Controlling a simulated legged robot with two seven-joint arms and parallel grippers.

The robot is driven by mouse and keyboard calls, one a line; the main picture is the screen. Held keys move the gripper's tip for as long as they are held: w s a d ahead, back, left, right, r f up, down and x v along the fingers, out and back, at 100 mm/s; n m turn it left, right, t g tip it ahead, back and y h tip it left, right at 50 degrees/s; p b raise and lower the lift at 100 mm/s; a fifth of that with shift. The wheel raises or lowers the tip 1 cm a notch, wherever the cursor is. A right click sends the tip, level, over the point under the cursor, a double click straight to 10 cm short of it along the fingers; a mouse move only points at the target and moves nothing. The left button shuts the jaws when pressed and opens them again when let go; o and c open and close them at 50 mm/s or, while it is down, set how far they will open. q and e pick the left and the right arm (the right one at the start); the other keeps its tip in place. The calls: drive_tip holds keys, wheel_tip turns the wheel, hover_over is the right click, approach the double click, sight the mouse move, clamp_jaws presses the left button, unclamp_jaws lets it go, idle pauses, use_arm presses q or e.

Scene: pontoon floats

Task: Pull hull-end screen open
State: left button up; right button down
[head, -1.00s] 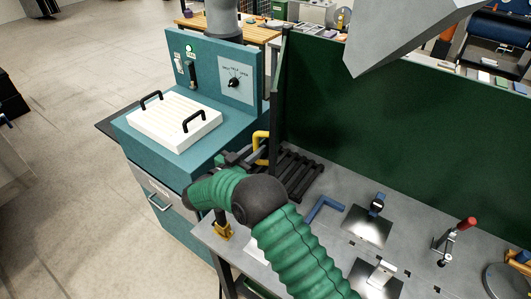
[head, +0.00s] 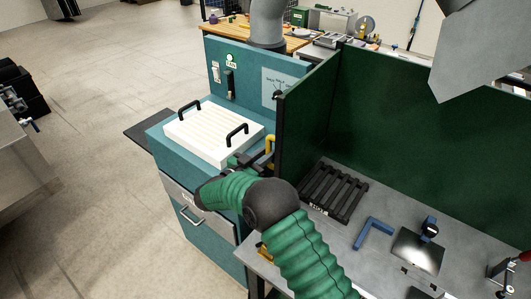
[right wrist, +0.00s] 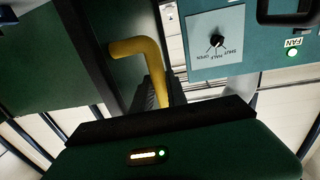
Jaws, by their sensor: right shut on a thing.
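The green screen stands along the back of the grey bench. Its end panel (head: 307,120) juts forward at the left end, beside the teal cabinet. A yellow handle (head: 270,147) shows at the panel's front edge; it also shows, bent, in the right wrist view (right wrist: 143,50). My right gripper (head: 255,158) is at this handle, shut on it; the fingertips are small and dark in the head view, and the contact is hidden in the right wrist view. My left gripper is not in view.
The teal cabinet (head: 222,172) has a white lid (head: 205,135) with black handles and a dial panel (right wrist: 216,40). A black slatted rack (head: 333,190), a blue angle piece (head: 372,233) and a dark plate (head: 418,250) lie on the bench. Open floor is at left.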

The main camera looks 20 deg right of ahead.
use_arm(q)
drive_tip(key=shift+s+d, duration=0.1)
use_arm(e)
drive_tip(key=shift+s+d+r, duration=0.1)
drive_tip(key=shift+d+r, duration=0.1)
drive_tip(key=c, duration=1.4)
unclamp_jaws()
drive_tip(key=shift+c, duration=0.2)
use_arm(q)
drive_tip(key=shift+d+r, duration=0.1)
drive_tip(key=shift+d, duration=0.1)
use_arm(e)
drive_tip(key=shift+o, duration=0.6)
drive_tip(key=shift+d+f, duration=0.1)
drive_tip(key=shift+f, duration=0.05)
drive_tip(key=shift+a, duration=0.4)
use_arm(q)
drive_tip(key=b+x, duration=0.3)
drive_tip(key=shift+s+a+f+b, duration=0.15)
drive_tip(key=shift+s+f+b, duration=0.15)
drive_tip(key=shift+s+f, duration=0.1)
use_arm(e)
drive_tip(key=v, duration=1.6)
drive_tip(key=shift+f, duration=0.1)
